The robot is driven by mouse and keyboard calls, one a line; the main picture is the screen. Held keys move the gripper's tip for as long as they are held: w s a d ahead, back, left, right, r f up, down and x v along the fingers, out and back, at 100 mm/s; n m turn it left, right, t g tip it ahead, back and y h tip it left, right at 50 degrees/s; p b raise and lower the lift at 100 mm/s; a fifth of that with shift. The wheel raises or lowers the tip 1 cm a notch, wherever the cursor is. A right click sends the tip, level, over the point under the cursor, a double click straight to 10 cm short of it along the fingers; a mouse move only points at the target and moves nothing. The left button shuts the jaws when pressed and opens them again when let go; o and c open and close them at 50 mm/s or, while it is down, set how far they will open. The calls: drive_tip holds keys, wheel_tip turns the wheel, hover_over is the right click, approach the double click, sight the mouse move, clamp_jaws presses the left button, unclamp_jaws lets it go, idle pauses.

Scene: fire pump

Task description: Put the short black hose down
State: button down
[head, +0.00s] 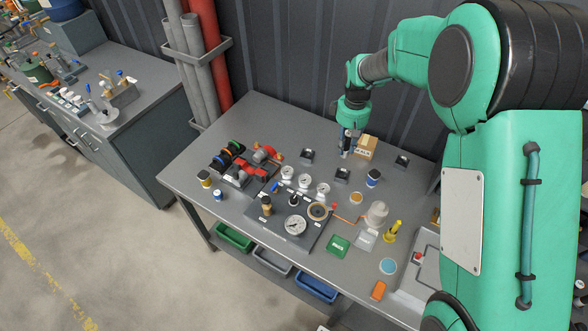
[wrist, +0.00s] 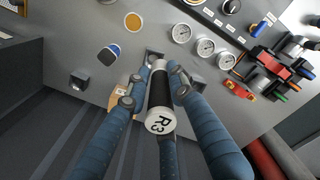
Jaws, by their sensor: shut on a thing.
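My gripper (head: 347,145) is over the back of the grey workbench (head: 258,118). The hose's pale end, marked R3, faces the wrist camera, and the other end points toward the bench. In the head view the hose is mostly hidden by the fingers. I cannot tell whether its far end touches anything. Small dark square holders stand nearby: left (head: 307,156), front (head: 342,175) and right (head: 401,161).
A cardboard box (head: 366,146) stands right beside my gripper. A blue-and-black cup (head: 373,178) and an orange disc (head: 356,198) lie in front. White gauges (head: 304,181) and red valves (head: 250,170) fill the left side. The dark corrugated wall (head: 300,60) is close behind.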

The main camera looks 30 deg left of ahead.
wheel_tip(320, 180, down, 16)
drive_tip(key=shift+r, duration=0.15)
drive_tip(key=shift+w+a, duration=0.15)
drive_tip(key=w+a, duration=0.2)
drive_tip(key=w, duration=0.2)
drive_tip(key=w+a+f+p, duration=0.1)
drive_tip(key=w+a, duration=0.2)
drive_tip(key=w, duration=0.1)
drive_tip(key=w+a, duration=0.3)
drive_tip(key=w, duration=0.2)
drive_tip(key=shift+w+a+f+p, duration=0.1)
drive_tip(key=shift+a+f+p, duration=0.05)
drive_tip(key=shift+f+p, duration=0.15)
idle(0.5)
drive_tip(key=shift+f+p, duration=0.35)
drive_tip(key=shift+f, duration=1.35)
drive_tip(key=shift+f, duration=0.1)
